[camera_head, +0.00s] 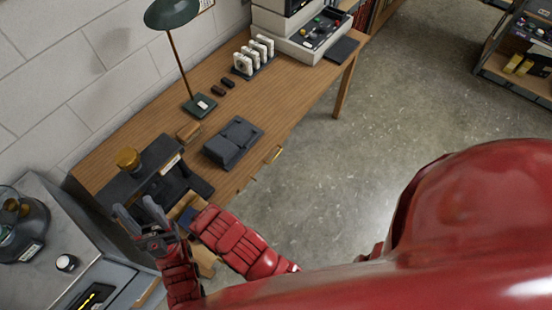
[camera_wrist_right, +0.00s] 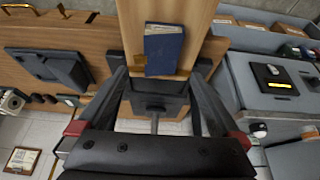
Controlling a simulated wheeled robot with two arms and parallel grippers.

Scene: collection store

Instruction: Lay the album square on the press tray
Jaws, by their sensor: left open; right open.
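The blue album (camera_wrist_right: 165,50) lies on a wooden board in the right wrist view, with a brass fitting at its near end. A small blue patch of it (camera_head: 188,217) shows in the head view, largely hidden by my arms. The black press (camera_head: 140,170) with a brass knob stands on the desk. Its dark tray (camera_head: 196,187) is partly hidden. My left gripper (camera_head: 138,212) is open and empty in front of the press. My right gripper (camera_wrist_right: 158,82) is open, its fingers spread either side of the album's line, apart from it.
A dark box (camera_head: 233,142) lies on the wooden desk right of the press. A lamp (camera_head: 200,105) and white holders (camera_head: 253,57) stand behind. A grey cabinet (camera_head: 118,274) with a glass-domed device (camera_head: 22,222) stands at left. Open floor lies right of the desk.

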